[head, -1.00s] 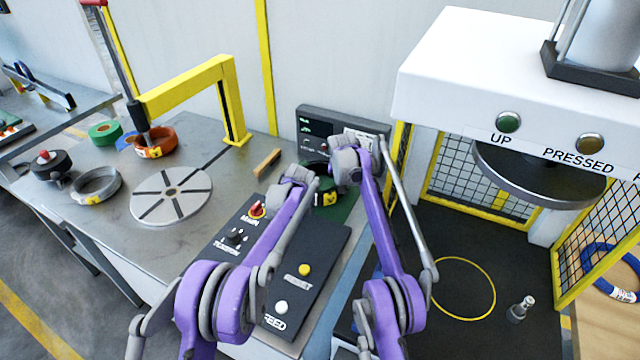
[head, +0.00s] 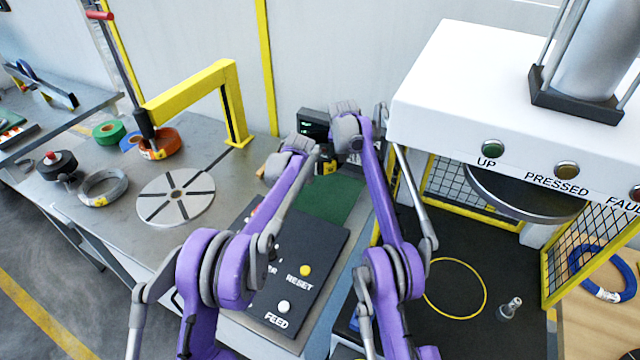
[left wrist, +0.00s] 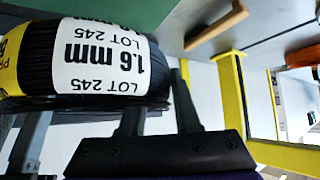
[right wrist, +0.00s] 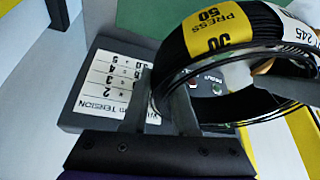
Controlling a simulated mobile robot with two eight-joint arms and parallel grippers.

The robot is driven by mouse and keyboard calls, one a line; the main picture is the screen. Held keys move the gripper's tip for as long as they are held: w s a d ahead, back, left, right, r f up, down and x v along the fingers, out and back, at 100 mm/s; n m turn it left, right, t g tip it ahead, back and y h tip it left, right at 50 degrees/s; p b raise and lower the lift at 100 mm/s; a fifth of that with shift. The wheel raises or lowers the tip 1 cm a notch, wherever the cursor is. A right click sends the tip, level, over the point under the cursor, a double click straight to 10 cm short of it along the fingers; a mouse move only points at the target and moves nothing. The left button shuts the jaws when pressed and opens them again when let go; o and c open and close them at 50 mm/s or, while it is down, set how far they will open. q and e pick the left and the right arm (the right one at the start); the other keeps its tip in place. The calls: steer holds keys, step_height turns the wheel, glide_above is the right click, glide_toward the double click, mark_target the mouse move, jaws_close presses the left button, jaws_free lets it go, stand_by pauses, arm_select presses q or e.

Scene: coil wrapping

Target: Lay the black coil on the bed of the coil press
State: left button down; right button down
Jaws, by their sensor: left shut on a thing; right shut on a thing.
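The black coil (head: 326,168) carries a yellow label and is mostly hidden behind my arms in the head view. Its white "1.6 mm LOT 245" label shows in the left wrist view (left wrist: 110,62), its yellow "PRESS 50" label in the right wrist view (right wrist: 222,35). My left gripper (left wrist: 110,115) and right gripper (right wrist: 160,105) are both shut on the coil, which appears held up beyond the green mat (head: 328,198). The coil press stands at the right. Its dark bed (head: 400,305) bears a yellow ring outline (head: 484,290); the round platen (head: 520,200) is raised above it.
A small metal post (head: 510,307) stands on the bed, right of the ring. Yellow-framed mesh guards (head: 590,235) flank the press; a blue coil (head: 575,262) lies outside at right. A control panel (head: 325,255), turntable (head: 175,196) and yellow arm (head: 185,92) occupy the bench.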

arm_select(q)
steer(key=shift+s+a, duration=0.15)
steer(key=shift+s, duration=0.05)
arm_select(e)
steer(key=shift+s+d, duration=0.15)
steer(key=shift+s, duration=0.05)
arm_select(q)
steer(key=shift+w, duration=0.1)
arm_select(e)
steer(key=shift+w, duration=0.15)
arm_select(q)
steer(key=shift+s+f, duration=0.1)
steer(key=shift+s, duration=0.15)
